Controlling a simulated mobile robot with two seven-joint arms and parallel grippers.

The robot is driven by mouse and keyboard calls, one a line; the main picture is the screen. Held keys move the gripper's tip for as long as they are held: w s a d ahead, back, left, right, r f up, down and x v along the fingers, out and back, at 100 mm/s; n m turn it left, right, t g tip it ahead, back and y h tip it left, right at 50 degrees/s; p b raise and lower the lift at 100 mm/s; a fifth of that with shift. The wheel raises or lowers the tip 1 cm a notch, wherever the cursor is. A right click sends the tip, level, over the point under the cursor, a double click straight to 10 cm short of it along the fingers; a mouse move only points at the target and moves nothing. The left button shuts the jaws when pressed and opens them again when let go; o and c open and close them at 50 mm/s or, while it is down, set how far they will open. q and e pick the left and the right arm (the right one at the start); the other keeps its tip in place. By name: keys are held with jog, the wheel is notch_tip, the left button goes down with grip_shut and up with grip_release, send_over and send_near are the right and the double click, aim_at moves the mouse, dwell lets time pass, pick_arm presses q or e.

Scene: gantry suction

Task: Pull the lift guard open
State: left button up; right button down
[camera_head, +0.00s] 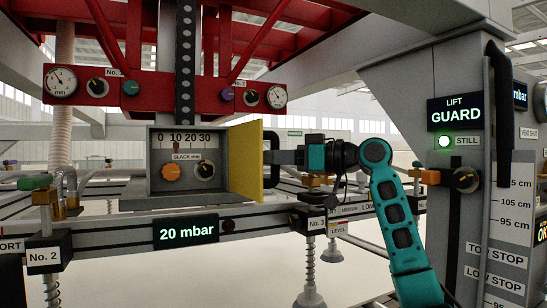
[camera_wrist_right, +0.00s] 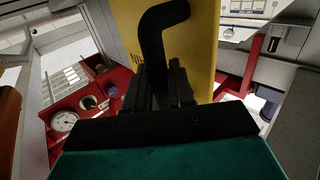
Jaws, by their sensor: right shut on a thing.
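The lift guard is a yellow panel (camera_head: 245,160) at the right side of a grey box (camera_head: 160,191). It stands swung out from the box, so the box's orange knob (camera_head: 171,172), small dial and slack scale show. A black handle (camera_head: 267,143) is on the guard's right side. My right gripper (camera_head: 283,157) reaches in from the right and is shut on this handle. In the right wrist view the bent black handle (camera_wrist_right: 155,30) runs down between the fingers (camera_wrist_right: 163,85), in front of the yellow panel (camera_wrist_right: 200,45). The fingers partly hide the handle. My left gripper is out of view.
A red frame with gauges (camera_head: 61,81) hangs above the box. A rail with a "20 mbar" display (camera_head: 186,230) runs below it.

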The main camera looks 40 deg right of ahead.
jog(key=shift+d+r, duration=0.1)
jog(key=shift+d, duration=0.05)
jog(key=c, duration=1.4)
grip_release()
jog(key=shift+w, duration=0.15)
jog(key=o, duration=0.3)
jog(key=shift+w+a, duration=0.25)
jog(key=shift+w, duration=0.15)
jog(key=shift+s, duration=0.2)
jog(key=shift+d, duration=0.1)
jog(key=shift+s+d+f, duration=0.1)
jog(key=shift+s+f, duration=0.1)
jog(key=shift+s, duration=0.05)
jog(key=b+v, duration=0.4)
jog(key=v, duration=0.8)
jog(key=shift+s, duration=0.15)
